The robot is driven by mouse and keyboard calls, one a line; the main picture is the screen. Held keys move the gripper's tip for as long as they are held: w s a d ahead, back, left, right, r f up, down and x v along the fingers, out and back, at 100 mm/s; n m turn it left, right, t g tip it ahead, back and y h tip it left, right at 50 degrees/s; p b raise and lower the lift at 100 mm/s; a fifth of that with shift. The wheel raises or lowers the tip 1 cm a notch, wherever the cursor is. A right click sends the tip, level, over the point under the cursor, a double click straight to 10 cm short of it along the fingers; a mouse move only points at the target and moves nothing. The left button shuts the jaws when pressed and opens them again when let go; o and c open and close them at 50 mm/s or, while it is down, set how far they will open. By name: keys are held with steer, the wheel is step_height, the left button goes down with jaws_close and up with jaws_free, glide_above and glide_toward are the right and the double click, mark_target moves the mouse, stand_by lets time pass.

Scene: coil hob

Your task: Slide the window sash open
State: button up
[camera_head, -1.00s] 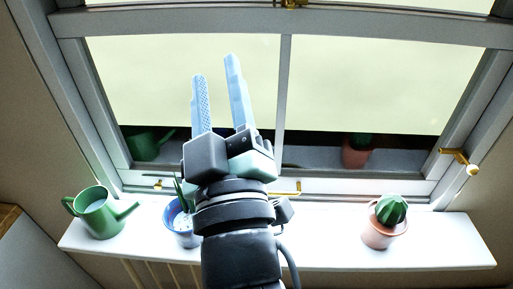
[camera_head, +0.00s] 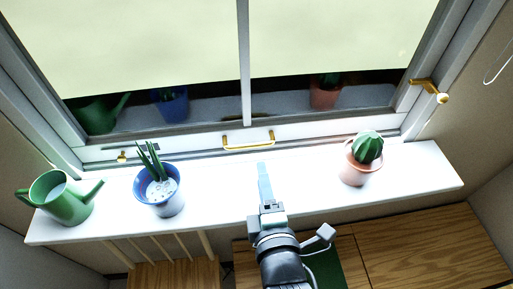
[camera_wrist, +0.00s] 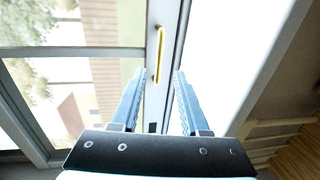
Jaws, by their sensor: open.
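The window sash (camera_head: 200,139) is a white-grey frame around glass with a vertical middle bar, and its bottom rail lies close above the sill. A brass bar handle (camera_head: 248,141) is fixed to the middle of the bottom rail. In the wrist view the handle (camera_wrist: 160,54) shows beyond and between the fingers. My gripper (camera_head: 264,166) is in front of the handle, over the white sill, and appears apart from it. In the wrist view my gripper (camera_wrist: 157,85) is open and empty, one finger on each side of the handle's line.
On the sill (camera_head: 300,190) stand a green watering can (camera_head: 67,199) and a blue pot with a spiky plant (camera_head: 160,190) at left, and a cactus pot (camera_head: 362,165) at right. A brass latch (camera_head: 430,90) is on the right frame. A wooden surface (camera_head: 430,245) lies below right.

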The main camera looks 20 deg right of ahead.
mark_target(255, 146)
steer(key=p+x, duration=0.1)
steer(key=x, duration=0.8)
jaws_close()
stand_by(1.3)
